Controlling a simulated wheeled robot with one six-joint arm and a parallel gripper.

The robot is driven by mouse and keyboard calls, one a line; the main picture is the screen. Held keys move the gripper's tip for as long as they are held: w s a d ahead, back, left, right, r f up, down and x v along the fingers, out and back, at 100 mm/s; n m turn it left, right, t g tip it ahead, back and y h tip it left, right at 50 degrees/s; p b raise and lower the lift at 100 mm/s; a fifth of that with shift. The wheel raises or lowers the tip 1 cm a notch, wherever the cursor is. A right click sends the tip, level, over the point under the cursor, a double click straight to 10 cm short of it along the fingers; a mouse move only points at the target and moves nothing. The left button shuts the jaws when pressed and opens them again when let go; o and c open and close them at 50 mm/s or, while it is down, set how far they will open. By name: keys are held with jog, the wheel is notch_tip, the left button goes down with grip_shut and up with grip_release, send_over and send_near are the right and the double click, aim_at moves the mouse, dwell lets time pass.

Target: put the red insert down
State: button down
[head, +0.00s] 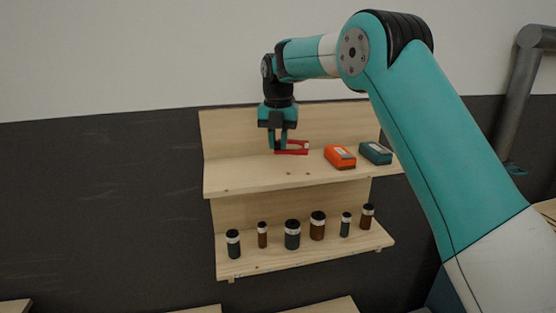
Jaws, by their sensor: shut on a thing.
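The red insert (293,151) is a flat, fork-like red piece at the upper shelf of the wooden rack. My gripper (284,148) points straight down over the upper shelf, with its fingers shut on the left part of the insert. The insert looks level and close to the shelf board. I cannot tell from this view whether it touches the board. Part of the insert is hidden behind the gripper fingers.
An orange box (340,157) and a teal box (375,153) stand right of the insert on the upper shelf (235,180). Several dark-capped bottles (292,235) stand on the lower shelf (270,264). The upper shelf's left part is clear.

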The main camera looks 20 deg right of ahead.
jog(key=shift+a+f+p, duration=0.1)
jog(key=shift+f+p, duration=0.75)
jog(key=shift+f, duration=2.15)
jog(key=shift+f, duration=0.15)
jog(key=c, duration=1.1)
grip_release()
jog(key=shift+o, duration=0.2)
